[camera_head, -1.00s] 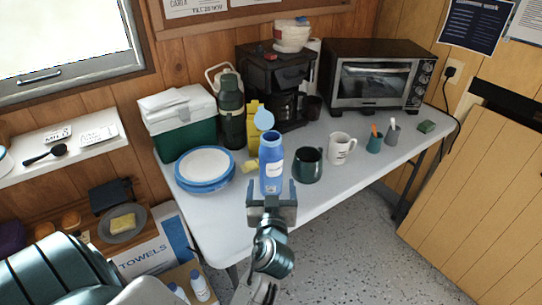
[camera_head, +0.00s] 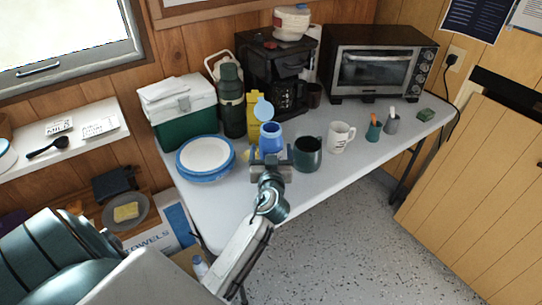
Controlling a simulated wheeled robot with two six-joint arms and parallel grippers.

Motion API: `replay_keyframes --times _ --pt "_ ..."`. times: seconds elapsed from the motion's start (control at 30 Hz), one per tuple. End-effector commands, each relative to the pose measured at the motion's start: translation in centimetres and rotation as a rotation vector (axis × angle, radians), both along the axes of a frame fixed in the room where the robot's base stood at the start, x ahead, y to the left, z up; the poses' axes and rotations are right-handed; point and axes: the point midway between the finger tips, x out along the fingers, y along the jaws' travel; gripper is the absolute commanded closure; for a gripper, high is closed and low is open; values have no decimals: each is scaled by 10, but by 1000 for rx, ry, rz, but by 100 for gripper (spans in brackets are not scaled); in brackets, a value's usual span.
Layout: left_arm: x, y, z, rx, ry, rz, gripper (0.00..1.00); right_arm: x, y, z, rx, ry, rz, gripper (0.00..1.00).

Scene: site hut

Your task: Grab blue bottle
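The blue bottle (camera_head: 271,136) stands upright on the white table, with its light blue round lid piece (camera_head: 263,108) at the top. My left gripper (camera_head: 271,160) is at the bottle's near side, low on its body. Its fingers are apart, one on each side of the bottle, and hide its lower part. Contact between the fingers and the bottle cannot be made out. My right gripper is not in view.
A dark green mug (camera_head: 308,154) stands close on the bottle's right, with a white mug (camera_head: 341,137) beyond. Blue-rimmed plates (camera_head: 205,157) are on the left. A yellow carton (camera_head: 253,112) and a coffee maker (camera_head: 272,72) stand behind.

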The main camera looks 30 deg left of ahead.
Motion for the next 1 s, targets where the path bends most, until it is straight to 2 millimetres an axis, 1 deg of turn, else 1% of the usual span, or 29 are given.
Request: replay_keyframes --times 0.03,0.13,0.37,0.4,0.57,0.6,0.67,0.7,1.0 --pt "5 3 2 1 1 0 17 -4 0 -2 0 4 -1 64" --pt "10 7 1 1 -1 0 17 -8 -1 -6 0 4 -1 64" --pt "11 7 0 -1 -1 0 17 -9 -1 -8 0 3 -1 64" --pt "11 7 0 -1 -1 0 19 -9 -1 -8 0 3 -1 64" --pt "11 7 0 -1 -1 0 51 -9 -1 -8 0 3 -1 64" --pt "11 7 0 -1 -1 0 59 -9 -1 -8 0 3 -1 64" --pt "11 7 0 -1 -1 0 70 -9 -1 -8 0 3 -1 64" --pt "11 7 0 -1 -1 0 78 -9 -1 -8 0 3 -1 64" --pt "11 7 1 0 -1 -1 78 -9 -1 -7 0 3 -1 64"
